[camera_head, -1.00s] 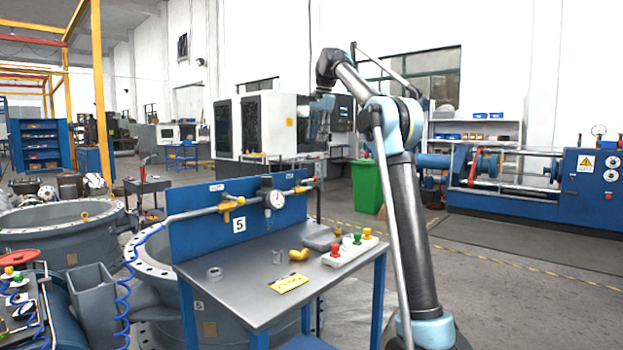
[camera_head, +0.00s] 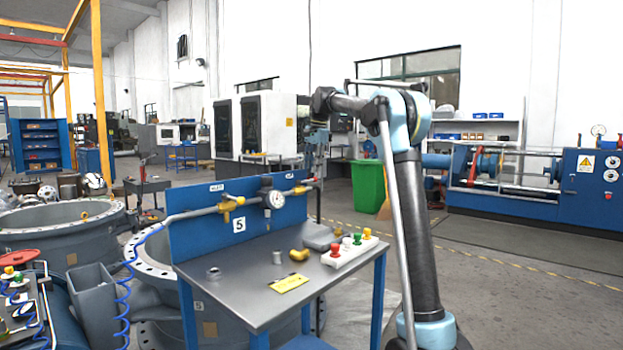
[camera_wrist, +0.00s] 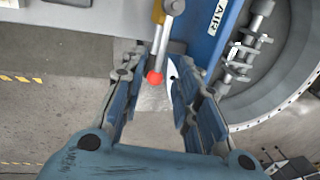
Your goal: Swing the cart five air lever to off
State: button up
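Cart five (camera_head: 240,262) is a blue cart with a grey top and a back panel (camera_head: 199,238) carrying a "5" plate. A pipe with a gauge (camera_head: 274,199) runs along the panel. The air valve (camera_head: 299,190) is yellow and sits at the pipe's right end. In the wrist view its grey lever (camera_wrist: 164,45) ends in a red ball (camera_wrist: 155,78), beside the "AIR" label (camera_wrist: 217,16). My gripper (camera_wrist: 158,68) is open, one finger on each side of the lever's red end. I see no clear contact. In the head view my gripper hangs above the panel's right end.
Another yellow valve (camera_head: 230,204) sits on the left of the pipe. A button box (camera_head: 350,249), a yellow elbow (camera_head: 299,254) and a yellow card (camera_head: 289,284) lie on the cart top. A green bin (camera_head: 369,184) stands behind. Large flanged rings surround the cart's left.

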aim_at(311, 180)
jog(key=shift+w+a+f, duration=0.15)
jog(key=shift+a+f, duration=0.05)
jog(key=shift+f, duration=0.9)
jog(key=shift+w+a+f, duration=0.15)
jog(key=shift+f, duration=0.95)
grip_shut()
jog(key=shift+d, duration=0.1)
